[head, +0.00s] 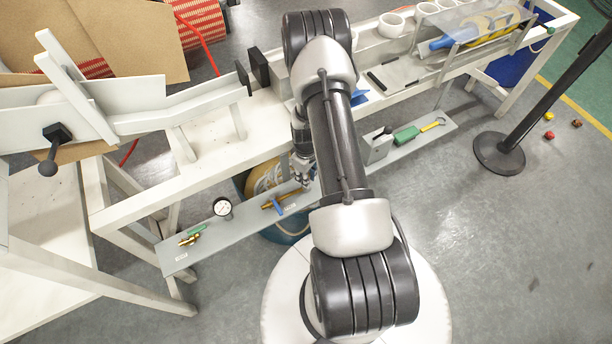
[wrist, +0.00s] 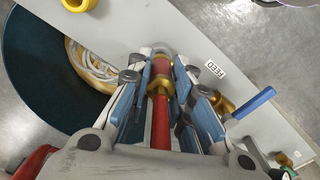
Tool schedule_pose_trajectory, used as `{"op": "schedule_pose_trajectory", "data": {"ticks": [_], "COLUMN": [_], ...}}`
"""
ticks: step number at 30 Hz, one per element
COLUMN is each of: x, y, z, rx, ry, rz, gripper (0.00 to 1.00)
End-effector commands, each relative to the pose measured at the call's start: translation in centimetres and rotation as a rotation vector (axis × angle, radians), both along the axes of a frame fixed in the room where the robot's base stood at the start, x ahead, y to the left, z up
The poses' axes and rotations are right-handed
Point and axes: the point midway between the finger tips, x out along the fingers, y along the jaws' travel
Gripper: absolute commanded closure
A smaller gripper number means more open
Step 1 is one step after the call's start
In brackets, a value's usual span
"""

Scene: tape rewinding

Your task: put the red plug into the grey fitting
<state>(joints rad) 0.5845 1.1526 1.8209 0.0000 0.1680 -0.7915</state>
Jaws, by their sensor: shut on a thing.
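In the wrist view the red plug (wrist: 160,67), with a brass collar and a red shaft behind it, lies between the blue-padded fingers of my gripper (wrist: 162,76). The gripper is shut on it. A rounded grey piece (wrist: 160,46) shows just beyond the plug's front end and may be the grey fitting. I cannot tell whether the plug touches it or is inside it. In the head view my gripper (head: 302,168) is over the narrow grey shelf (head: 240,225), partly behind my arm; the plug cannot be made out there.
A brass valve with a blue handle (wrist: 253,104) stands close right of the gripper, near a FEED label (wrist: 215,69). A yellow ring (wrist: 79,5) is at upper left. A round gauge (head: 222,207) is further left on the shelf. A round bin (head: 255,187) stands below.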

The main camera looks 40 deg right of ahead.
Motion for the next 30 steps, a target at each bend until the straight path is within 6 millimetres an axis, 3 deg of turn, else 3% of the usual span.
{"op": "schedule_pose_trajectory", "data": {"ticks": [29,30], "x": [0.0,0.0], "y": [0.0,0.0], "z": [-1.5,-1.5], "rx": [0.000,0.000], "ry": [0.000,0.000], "rz": [0.000,0.000], "gripper": [1.00,0.80]}}
